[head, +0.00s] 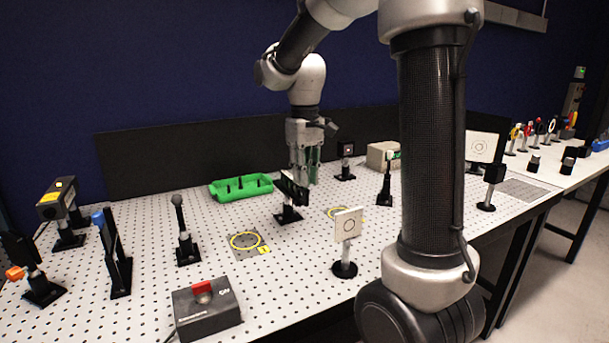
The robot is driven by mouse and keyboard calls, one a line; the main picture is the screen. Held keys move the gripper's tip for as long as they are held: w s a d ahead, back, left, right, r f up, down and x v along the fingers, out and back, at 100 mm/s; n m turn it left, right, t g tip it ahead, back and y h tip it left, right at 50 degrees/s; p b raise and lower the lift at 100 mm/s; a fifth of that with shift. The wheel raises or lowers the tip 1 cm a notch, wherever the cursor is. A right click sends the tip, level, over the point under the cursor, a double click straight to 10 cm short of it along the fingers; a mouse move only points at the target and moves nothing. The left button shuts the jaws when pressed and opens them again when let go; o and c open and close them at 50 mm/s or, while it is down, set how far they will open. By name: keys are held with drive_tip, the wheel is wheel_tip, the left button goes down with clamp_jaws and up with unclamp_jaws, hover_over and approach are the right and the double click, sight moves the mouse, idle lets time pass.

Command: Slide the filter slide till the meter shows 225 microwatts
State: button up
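My gripper (305,178) points down over the middle of the perforated table. Its fingertips are at or just behind a dark plate on a black post mount (289,212), which looks like the filter slide (291,190). Whether the fingers touch or hold the plate I cannot tell, as the parts overlap and are small. A beige box (382,154) with a small green patch at its right side stands at the back and may be the meter; no reading is legible.
A green tray (240,197) lies behind the slide to the left. A white target card (348,224) stands in front to the right, and a black box with a red top (206,308) at the front edge. Several posts stand at left.

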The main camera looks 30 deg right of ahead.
drive_tip(key=shift+o, duration=0.6)
wheel_tip(320, 180, up, 12)
drive_tip(key=shift+t, duration=0.3)
wheel_tip(320, 180, down, 12)
drive_tip(key=s, duration=0.1)
drive_tip(key=shift+s, duration=0.2)
drive_tip(key=shift+w, duration=0.1)
clamp_jaws()
